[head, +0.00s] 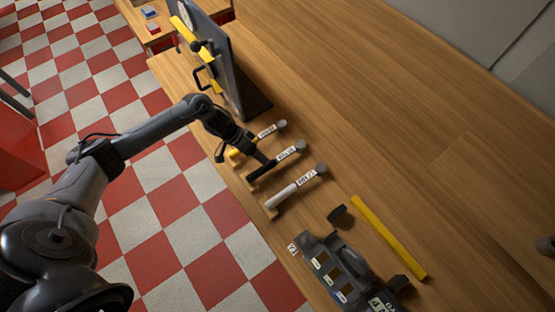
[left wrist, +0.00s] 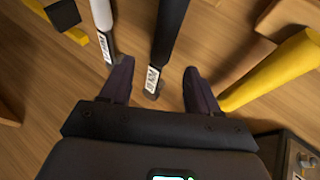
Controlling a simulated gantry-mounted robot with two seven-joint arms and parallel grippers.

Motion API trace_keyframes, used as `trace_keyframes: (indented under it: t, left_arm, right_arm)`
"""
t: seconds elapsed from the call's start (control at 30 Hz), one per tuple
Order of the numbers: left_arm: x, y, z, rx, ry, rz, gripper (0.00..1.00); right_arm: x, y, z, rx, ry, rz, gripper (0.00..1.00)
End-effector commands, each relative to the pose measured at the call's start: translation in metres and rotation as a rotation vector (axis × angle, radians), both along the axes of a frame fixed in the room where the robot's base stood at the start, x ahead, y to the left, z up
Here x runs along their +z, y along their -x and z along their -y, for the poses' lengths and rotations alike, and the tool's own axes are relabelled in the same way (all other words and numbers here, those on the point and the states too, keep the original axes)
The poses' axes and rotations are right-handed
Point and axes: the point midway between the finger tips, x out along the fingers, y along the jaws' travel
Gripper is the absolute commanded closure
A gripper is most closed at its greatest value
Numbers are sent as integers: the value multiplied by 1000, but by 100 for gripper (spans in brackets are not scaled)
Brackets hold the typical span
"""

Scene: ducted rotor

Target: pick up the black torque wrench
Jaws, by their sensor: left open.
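The black torque wrench (head: 273,164) lies in the middle of a row of three on the wooden bench, with a white label and a round grey head. A yellow-handled wrench (head: 266,132) lies above it and a white-handled one (head: 283,196) below it. My left gripper (head: 262,158) hangs over the row near the black wrench and hides part of the yellow one. In the left wrist view, my left gripper (left wrist: 157,88) is open. The black wrench (left wrist: 170,35) runs up from between its fingertips, with no contact visible.
Short wooden rests (head: 271,213) stand at the bench's left edge. A dark upright panel (head: 228,75) with yellow bars stands beyond the wrenches. A dark compartment tray (head: 340,272) and a yellow bar (head: 388,237) lie nearer. The bench's right side is mostly clear.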

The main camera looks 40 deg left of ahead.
Motion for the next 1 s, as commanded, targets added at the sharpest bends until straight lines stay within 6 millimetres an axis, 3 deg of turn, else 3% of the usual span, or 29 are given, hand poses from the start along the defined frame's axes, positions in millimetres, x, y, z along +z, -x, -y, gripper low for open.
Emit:
trace_keyframes:
  t: [0.27, 0.63, 0.97, 1.0]
  left_arm:
    - [-13, -3, 9, 1, 0, 0, 39]
    - [-49, -10, 31, 1, 0, 1, 39]
    - [-53, -11, 33, 1, -1, 1, 39]
    - [-53, -11, 33, 1, -1, 1, 45]
  right_arm:
    - [0, -2, 1, 3, 6, 5, 57]
    - [-1, -3, 2, 5, 9, 7, 57]
    - [0, -3, 1, 3, 6, 9, 57]
    - [0, -3, 1, 4, 5, 9, 57]
